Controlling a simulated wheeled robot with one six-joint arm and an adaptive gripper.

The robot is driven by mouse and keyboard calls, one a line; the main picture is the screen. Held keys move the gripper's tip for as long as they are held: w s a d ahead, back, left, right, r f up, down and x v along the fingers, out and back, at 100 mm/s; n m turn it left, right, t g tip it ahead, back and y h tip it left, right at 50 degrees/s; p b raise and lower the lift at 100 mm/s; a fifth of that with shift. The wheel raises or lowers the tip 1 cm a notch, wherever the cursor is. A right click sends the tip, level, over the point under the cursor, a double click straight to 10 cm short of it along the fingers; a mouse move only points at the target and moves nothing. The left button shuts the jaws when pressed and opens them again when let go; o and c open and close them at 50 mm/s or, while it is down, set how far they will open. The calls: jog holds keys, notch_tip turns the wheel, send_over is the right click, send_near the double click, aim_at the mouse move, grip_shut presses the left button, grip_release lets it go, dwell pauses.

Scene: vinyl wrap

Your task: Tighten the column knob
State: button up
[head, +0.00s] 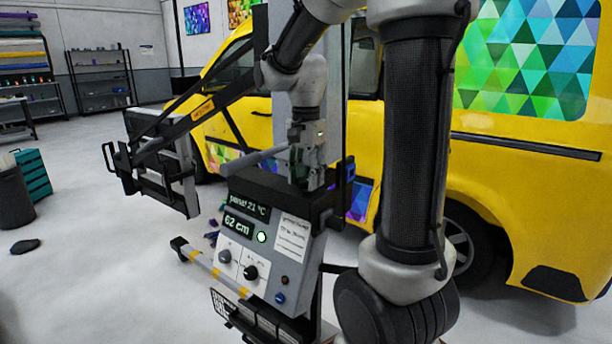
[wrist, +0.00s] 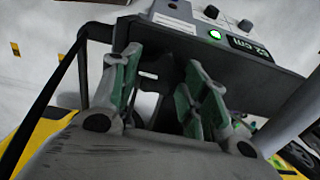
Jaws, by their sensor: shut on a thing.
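My gripper (head: 306,165) points down behind the top of the grey control box (head: 262,258), in front of the grey column (head: 336,105). In the wrist view its green-padded fingers (wrist: 163,98) stand on both sides of a dark part, with a gap showing between them. I take this part to be the column knob; it is mostly hidden by the fingers and in shadow. In the head view the knob cannot be made out behind the fingers.
A yellow van (head: 500,180) stands close behind and to the right. A dark framed arm assembly (head: 160,165) reaches out left of the column. A bar handle (head: 215,270) juts from the box front. A bin (head: 14,198) and teal crates (head: 34,175) stand left; floor between is mostly clear.

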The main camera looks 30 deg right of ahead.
aim_at(306, 179)
jog(key=o, duration=1)
notch_tip(306, 179, up, 12)
dwell(0.6)
